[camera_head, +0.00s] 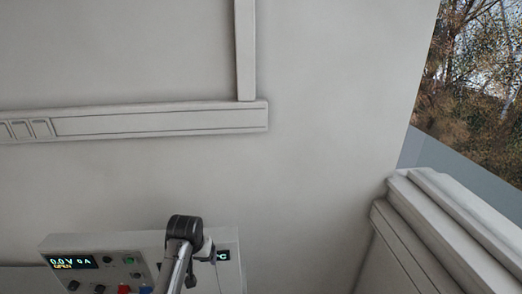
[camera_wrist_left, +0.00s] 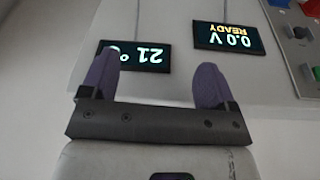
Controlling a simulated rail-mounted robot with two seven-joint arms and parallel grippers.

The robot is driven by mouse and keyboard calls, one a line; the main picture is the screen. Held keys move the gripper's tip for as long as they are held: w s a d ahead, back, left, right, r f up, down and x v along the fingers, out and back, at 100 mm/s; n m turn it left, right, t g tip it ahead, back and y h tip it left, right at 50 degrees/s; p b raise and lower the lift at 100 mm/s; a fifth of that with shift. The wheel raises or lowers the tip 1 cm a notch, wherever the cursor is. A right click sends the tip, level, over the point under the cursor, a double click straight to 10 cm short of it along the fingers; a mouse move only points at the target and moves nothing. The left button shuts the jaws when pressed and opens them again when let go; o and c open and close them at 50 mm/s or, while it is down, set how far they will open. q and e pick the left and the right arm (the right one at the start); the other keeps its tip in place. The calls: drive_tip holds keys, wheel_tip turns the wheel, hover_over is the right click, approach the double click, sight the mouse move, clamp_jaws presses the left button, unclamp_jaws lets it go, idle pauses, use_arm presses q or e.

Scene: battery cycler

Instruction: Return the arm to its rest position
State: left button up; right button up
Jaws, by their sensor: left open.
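My left gripper (camera_wrist_left: 154,82) is open and empty in the left wrist view, its two purple fingertips well apart. Beyond them is the front of the battery cycler, seen upside down, with a temperature display (camera_wrist_left: 140,56) reading 21 and another display (camera_wrist_left: 228,38) reading 0.0 V READY. In the head view my left arm rises at bottom centre in front of the cycler (camera_head: 110,243); its dark wrist joint stands before the panel and the fingers cannot be made out. My right gripper is in neither view.
The cycler's lit display (camera_head: 72,262) and several knobs and buttons sit left of my arm. Behind is a bare wall with a pale trunking rail (camera_head: 160,122). A stepped white ledge (camera_head: 425,225) stands at right below a window (camera_head: 475,80). The space above the cycler is clear.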

use_arm(q)
wheel_tip(320, 180, up, 14)
drive_tip(key=t, duration=0.6)
drive_tip(key=s+a+m+t, duration=0.1)
drive_tip(key=s+t, duration=0.1)
drive_tip(key=s, duration=0.8)
drive_tip(key=s+f+g+p, duration=0.1)
drive_tip(key=s+f+g, duration=0.1)
drive_tip(key=s+f, duration=0.6)
drive_tip(key=s+a+f+g+p, duration=0.1)
drive_tip(key=s+f, duration=0.6)
drive_tip(key=s, duration=1)
drive_tip(key=s+f+g+p, duration=0.1)
drive_tip(key=s+f+g, duration=0.3)
drive_tip(key=s+f, duration=0.4)
drive_tip(key=s, duration=0.4)
drive_tip(key=shift+s+a+f+m, duration=0.2)
drive_tip(key=shift+s+f+m, duration=0.05)
drive_tip(key=shift+f+m, duration=0.1)
